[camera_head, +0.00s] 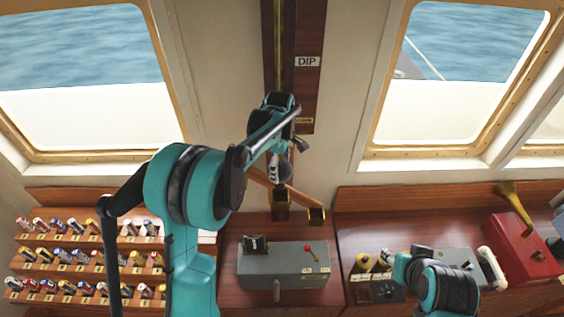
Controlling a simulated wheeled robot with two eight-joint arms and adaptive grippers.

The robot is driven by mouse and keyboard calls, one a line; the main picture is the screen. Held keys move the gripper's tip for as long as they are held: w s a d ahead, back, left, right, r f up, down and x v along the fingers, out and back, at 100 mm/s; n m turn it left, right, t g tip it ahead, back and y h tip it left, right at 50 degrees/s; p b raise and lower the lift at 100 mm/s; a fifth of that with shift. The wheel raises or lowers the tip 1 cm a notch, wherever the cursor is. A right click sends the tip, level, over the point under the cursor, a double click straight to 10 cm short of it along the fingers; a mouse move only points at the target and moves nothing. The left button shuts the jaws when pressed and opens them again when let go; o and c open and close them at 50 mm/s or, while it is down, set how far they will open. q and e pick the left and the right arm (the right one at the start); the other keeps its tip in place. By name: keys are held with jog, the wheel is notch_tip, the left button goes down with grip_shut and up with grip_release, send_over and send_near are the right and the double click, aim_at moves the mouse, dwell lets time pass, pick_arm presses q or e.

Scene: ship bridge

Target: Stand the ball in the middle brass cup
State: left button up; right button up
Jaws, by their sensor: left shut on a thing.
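My left arm reaches up the middle of the head view, and its gripper (281,164) is in front of the wooden post. It is shut on a small dark ball (284,173), mostly covered by the fingers. Below it is a slanting wooden bar with brass cups. The ball looks above the nearer cup; the gap is hard to judge. The bar's left end is hidden by my arm. My right arm shows at lower right, its fingers not visible.
A grey box (284,265) with a red-knobbed lever stands on the desk below the cups. Shelves of small labelled cylinders (68,255) are at left. A red box (518,248) and a white handset (493,266) are at right. A DIP sign (307,62) is above.

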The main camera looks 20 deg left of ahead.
aim_at(280, 185)
pick_arm(q)
jog(key=shift+f+b, duration=0.7)
jog(key=shift+f, duration=0.75)
notch_tip(280, 185, down, 7)
jog(key=b, duration=0.5)
jog(key=shift+r, duration=0.2)
jog(key=o, duration=1.3)
jog(key=shift+o, duration=0.2)
notch_tip(280, 185, up, 12)
jog(key=shift+r, duration=0.1)
